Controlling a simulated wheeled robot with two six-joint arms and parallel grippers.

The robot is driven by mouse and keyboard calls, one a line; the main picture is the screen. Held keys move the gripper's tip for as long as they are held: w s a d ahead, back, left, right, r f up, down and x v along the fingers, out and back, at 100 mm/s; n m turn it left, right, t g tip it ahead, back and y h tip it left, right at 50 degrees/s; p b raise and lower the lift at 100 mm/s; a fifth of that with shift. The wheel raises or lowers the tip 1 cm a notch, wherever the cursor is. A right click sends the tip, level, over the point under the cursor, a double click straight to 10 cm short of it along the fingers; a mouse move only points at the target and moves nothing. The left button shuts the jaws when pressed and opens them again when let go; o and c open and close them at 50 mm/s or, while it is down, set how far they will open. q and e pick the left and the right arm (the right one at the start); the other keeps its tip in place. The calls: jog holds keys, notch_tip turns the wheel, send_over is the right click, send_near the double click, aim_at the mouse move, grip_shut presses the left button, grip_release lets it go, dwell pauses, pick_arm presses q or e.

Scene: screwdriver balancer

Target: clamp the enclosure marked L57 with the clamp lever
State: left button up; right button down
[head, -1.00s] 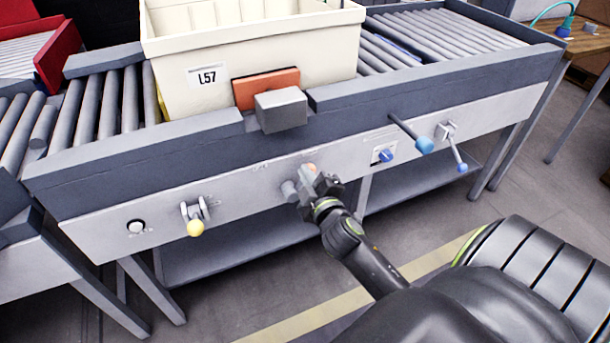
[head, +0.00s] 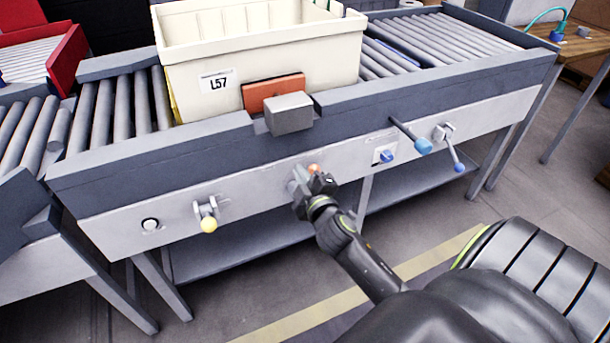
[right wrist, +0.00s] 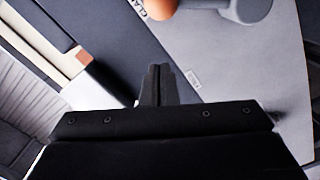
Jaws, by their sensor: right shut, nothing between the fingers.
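The enclosure marked L57 is a cream bin (head: 265,52) on the roller conveyor in the head view. An orange pad (head: 262,94) with a grey block (head: 288,113) stands at its front wall; I cannot tell if the pad touches it. The clamp lever (head: 313,168) has an orange knob and grey hub on the front panel. Its orange knob (right wrist: 160,8) also shows at the top of the right wrist view, beside partly cut-off lettering. My right gripper (head: 313,184) is shut and empty, just in front of and below the lever. My left gripper is not in view.
The front panel also carries a yellow-knobbed lever (head: 209,224), a white button (head: 150,224), a blue rotary knob (head: 386,156) and blue-tipped levers (head: 423,146) at right. A dark rail (head: 150,150) runs along the conveyor's front edge. A lower shelf (head: 240,248) lies beneath.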

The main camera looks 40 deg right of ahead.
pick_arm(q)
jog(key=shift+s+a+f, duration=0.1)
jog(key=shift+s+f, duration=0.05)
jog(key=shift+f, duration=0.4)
pick_arm(e)
jog(key=v, duration=1)
